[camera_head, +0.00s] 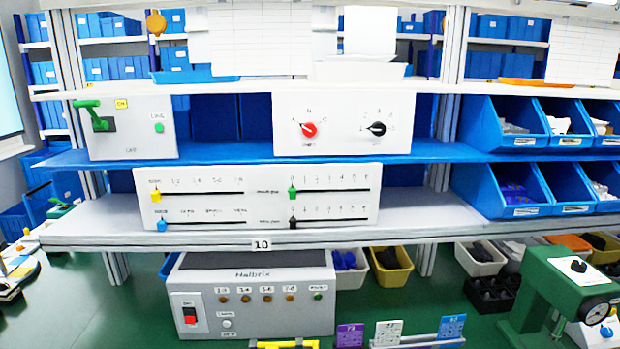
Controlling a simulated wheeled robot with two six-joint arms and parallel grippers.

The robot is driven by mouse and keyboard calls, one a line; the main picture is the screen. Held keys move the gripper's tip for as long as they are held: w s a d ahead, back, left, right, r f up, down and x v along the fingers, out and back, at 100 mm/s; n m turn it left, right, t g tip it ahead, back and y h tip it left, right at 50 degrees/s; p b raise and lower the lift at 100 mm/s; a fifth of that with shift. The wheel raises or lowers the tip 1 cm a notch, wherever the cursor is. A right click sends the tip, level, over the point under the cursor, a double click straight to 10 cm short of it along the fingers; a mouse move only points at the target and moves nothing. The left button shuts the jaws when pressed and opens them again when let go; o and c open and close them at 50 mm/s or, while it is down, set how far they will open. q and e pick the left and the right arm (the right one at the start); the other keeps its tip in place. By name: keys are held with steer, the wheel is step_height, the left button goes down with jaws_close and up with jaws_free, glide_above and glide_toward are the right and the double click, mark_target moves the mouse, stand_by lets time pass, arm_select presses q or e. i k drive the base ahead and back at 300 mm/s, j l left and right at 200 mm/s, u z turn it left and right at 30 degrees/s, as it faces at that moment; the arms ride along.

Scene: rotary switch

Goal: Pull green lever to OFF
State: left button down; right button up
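The green lever (87,104) is on a white switch box (140,137) at the left of the blue middle shelf. A round green button or lamp (159,128) is at the right of the box face. A label below the slot is too small to read surely. Neither of my grippers is in view.
A white box with red (309,129) and black (377,128) knobs stands right of the switch box. A slider panel (262,207) is on the shelf below. Blue bins (500,131) fill the right side. The space before the lever is clear.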

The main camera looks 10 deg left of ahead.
mark_target(98, 124)
steer(key=u, duration=1.4)
steer(key=i+j+z, duration=0.1)
